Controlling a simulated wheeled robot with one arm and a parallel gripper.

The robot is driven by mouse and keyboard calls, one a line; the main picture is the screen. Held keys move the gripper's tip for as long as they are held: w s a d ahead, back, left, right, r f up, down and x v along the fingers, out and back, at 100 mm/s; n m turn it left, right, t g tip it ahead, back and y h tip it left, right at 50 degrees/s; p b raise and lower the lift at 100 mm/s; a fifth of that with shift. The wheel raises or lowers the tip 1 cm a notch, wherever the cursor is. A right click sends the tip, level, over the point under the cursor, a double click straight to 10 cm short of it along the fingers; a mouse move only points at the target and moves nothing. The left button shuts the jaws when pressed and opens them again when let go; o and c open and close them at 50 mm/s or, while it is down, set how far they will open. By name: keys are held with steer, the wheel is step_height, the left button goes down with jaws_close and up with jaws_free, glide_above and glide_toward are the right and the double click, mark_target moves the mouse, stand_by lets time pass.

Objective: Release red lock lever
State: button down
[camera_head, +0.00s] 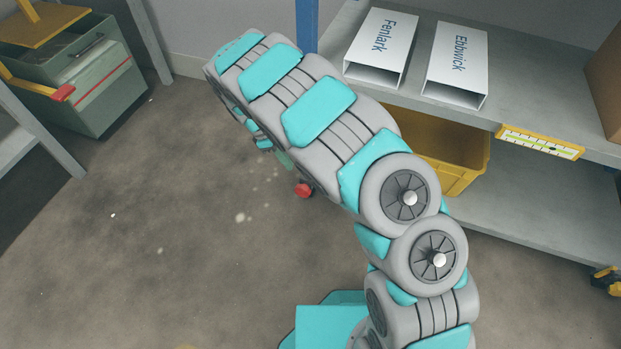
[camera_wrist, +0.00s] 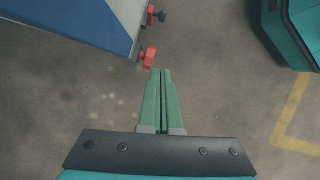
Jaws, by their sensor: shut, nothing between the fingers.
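The red lever (camera_wrist: 150,57) shows in the wrist view at the corner of a blue and grey panel, just ahead and slightly left of my gripper's tips. A second red piece (camera_wrist: 151,13) with a dark knob (camera_wrist: 161,16) sits farther along that edge. My gripper (camera_wrist: 161,72) has two green fingers closed together with nothing between them. I cannot tell whether the tips touch the lever. In the head view a red part (camera_head: 303,190) shows below my arm, which hides most of what is around it. My gripper is mostly hidden there.
A grey shelf (camera_head: 540,100) at the right holds two white boxes labelled Fenlark (camera_head: 382,42) and Ebbwick (camera_head: 456,62). A yellow bin (camera_head: 470,160) sits below. A green cabinet (camera_head: 105,95) with a red-tipped yellow handle (camera_head: 35,87) stands left. The floor between is clear.

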steer(key=s+d+f+b, duration=0.1)
steer(key=d+f+b, duration=0.1)
steer(key=d+f, duration=0.5)
steer(key=shift+x, duration=0.8)
steer(key=shift+d+r+p, duration=0.15)
steer(key=shift+p, duration=0.3)
steer(key=shift+s+d+y, duration=0.15)
steer(key=shift+y, duration=0.15)
